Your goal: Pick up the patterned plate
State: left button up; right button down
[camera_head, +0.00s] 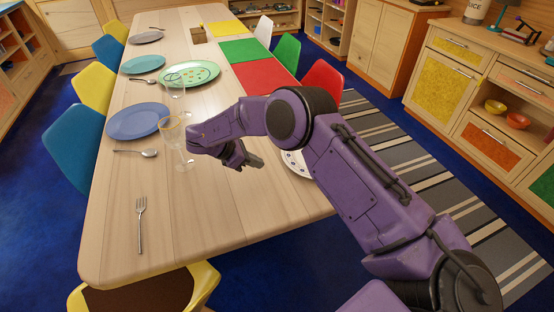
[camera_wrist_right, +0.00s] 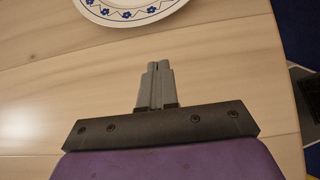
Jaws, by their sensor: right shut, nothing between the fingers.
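A white plate with blue flowers (camera_wrist_right: 128,14) lies on the wooden table, cut off by the top edge of the right wrist view. In the head view only a part of this plate (camera_head: 296,163) shows, the rest hidden behind my right arm. My right gripper (camera_head: 258,163) is above the table, to the left of the plate in the head view. In the right wrist view its fingers (camera_wrist_right: 157,67) are together, empty, and point toward the plate, apart from its rim. My left gripper is not in view.
The table (camera_head: 200,215) also bears a patterned green plate (camera_head: 203,74), blue plates (camera_head: 137,121), wine glasses (camera_head: 173,133), a fork (camera_head: 140,220) and spoons. Coloured chairs line it. Red (camera_head: 262,77) and green mats lie on the right side. The near table area is mostly clear.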

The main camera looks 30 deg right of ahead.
jog(key=x, duration=0.2)
jog(key=p+x, duration=0.1)
jog(key=x, duration=0.3)
jog(key=shift+w+p, duration=0.35)
jog(key=d, duration=0.1)
jog(key=s+d+p, duration=0.1)
jog(key=d, duration=0.1)
jog(key=shift+s+d+r, duration=0.1)
jog(key=shift+r, duration=0.05)
jog(key=shift+d, duration=0.2)
jog(key=shift+a, duration=0.1)
jog(key=d+b, duration=0.1)
jog(key=d, duration=0.2)
jog(key=s+d+b, duration=0.1)
jog(key=d, duration=0.2)
jog(key=s+d, duration=0.1)
jog(key=d, duration=0.2)
jog(key=shift+s+d+b, duration=0.15)
jog(key=shift+d+b, duration=0.15)
jog(key=shift+b, duration=0.1)
